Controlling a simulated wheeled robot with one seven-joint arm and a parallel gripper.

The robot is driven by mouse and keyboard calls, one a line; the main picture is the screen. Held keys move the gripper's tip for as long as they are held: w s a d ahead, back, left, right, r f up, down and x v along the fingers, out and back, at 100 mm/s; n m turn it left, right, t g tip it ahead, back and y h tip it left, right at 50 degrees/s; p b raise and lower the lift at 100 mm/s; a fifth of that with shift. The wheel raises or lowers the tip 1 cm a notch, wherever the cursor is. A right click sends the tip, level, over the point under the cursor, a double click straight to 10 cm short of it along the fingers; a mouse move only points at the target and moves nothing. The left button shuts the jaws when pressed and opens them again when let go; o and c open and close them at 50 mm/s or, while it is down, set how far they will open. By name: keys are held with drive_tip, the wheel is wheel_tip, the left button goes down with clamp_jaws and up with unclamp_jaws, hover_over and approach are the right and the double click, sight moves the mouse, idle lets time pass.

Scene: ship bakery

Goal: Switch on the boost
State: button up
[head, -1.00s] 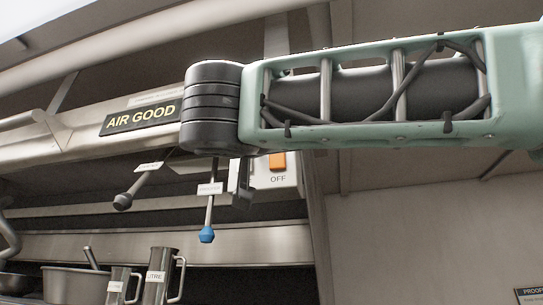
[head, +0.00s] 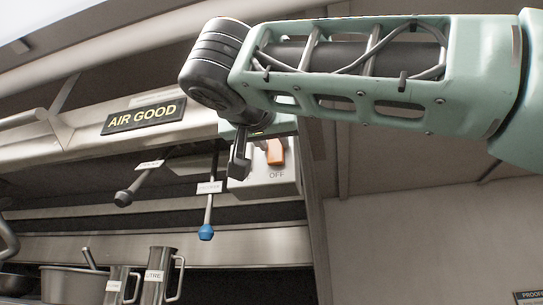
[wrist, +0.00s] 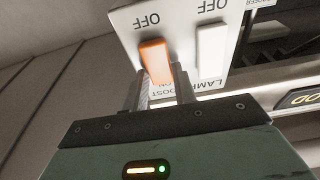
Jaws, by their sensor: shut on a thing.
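The boost switch is an orange lever (head: 275,153) on a white switch box (head: 270,187), with OFF printed below it in the head view. In the wrist view, which shows the box upside down, the orange lever (wrist: 156,62) sits beside a white switch (wrist: 212,48). In the head view my gripper (head: 252,160) is at the box, partly hidden by my wrist.
An AIR GOOD sign (head: 143,117) is on the rail to the left. A dark-knobbed lever (head: 124,198) and a blue-knobbed lever (head: 206,232) hang left of the box. Metal jugs (head: 160,277) stand below.

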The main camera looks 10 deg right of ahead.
drive_tip(key=shift+r+g+p, duration=0.25)
drive_tip(key=shift+g+p, duration=0.1)
drive_tip(key=shift+g, duration=0.25)
drive_tip(key=o, duration=1)
drive_tip(key=b+v, duration=0.3)
drive_tip(key=v, duration=1.4)
drive_tip(key=shift+s+b, duration=0.3)
drive_tip(key=shift+b, duration=0.1)
drive_tip(key=shift+d, duration=0.1)
